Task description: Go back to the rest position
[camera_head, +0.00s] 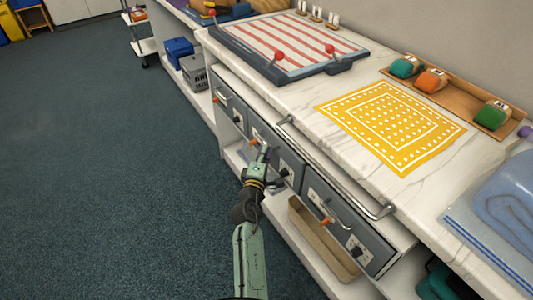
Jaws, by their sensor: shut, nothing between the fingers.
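My gripper (262,152) is at the end of my green and black arm, in front of the grey drawer fronts (287,168) below the counter. Its fingers are shut with nothing seen between them. The fingertips are close to the drawer fronts near an orange-tipped handle (253,142). I cannot tell whether they touch it.
The marble counter (295,92) holds a yellow patterned cloth (390,122), a striped board (285,45) with red knobs and a wooden tray (455,93). A metal rail (335,168) runs along the counter's front. Open blue-grey carpet (110,170) lies to the left.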

